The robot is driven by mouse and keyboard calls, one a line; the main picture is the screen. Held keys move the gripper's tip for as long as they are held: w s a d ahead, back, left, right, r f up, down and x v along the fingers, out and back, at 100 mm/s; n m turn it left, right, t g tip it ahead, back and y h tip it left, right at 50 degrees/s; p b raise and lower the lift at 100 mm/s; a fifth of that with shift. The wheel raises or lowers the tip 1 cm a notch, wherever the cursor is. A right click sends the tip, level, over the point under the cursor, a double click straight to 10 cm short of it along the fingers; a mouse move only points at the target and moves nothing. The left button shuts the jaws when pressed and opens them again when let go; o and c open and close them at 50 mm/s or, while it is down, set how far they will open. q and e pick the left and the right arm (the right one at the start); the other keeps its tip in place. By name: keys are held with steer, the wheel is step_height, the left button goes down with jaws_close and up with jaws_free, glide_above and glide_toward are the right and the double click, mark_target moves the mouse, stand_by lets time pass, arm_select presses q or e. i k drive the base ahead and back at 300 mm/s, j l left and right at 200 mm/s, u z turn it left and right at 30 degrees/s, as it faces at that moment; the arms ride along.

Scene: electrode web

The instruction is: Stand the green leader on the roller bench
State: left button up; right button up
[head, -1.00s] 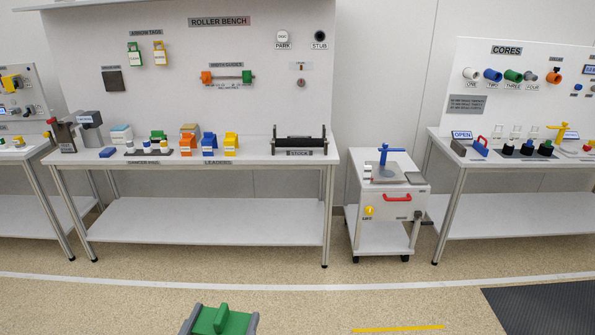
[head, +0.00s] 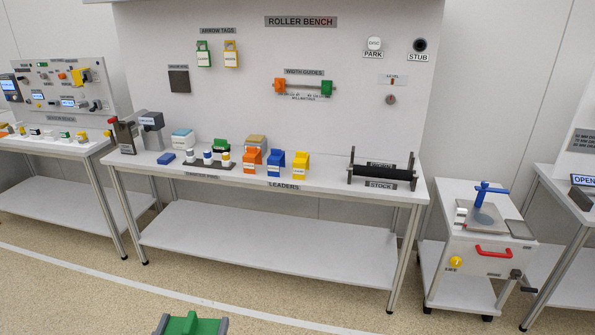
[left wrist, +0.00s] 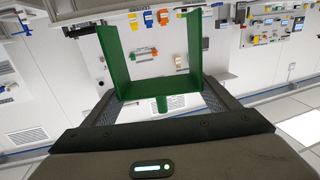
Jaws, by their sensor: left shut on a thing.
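The green leader (head: 188,325) shows at the bottom edge of the head view, cut off by the frame. My left gripper (head: 190,331) is shut on it, with grey fingers at both sides. In the left wrist view the leader (left wrist: 158,92) is a green U-shaped piece with a stub, held between the fingers (left wrist: 160,106). The roller bench (head: 335,174) stands ahead, apart from the leader. On its top stand an orange leader (head: 251,161), a blue leader (head: 274,162) and a yellow leader (head: 300,164) in a row. My right gripper is not in view.
A black roller stand (head: 382,171) sits at the bench's right. A green-topped item (head: 220,146) and a dark rack of small spools (head: 208,164) are left of the leaders. A white cart (head: 482,245) stands right of the bench. The floor in front is clear.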

mark_target(320, 176)
steer(key=i+j+z, duration=0.2)
steer(key=i, duration=0.4)
steer(key=i+z, duration=0.2)
steer(key=i, duration=0.4)
steer(key=i+j+z, duration=0.55)
steer(key=i, duration=0.15)
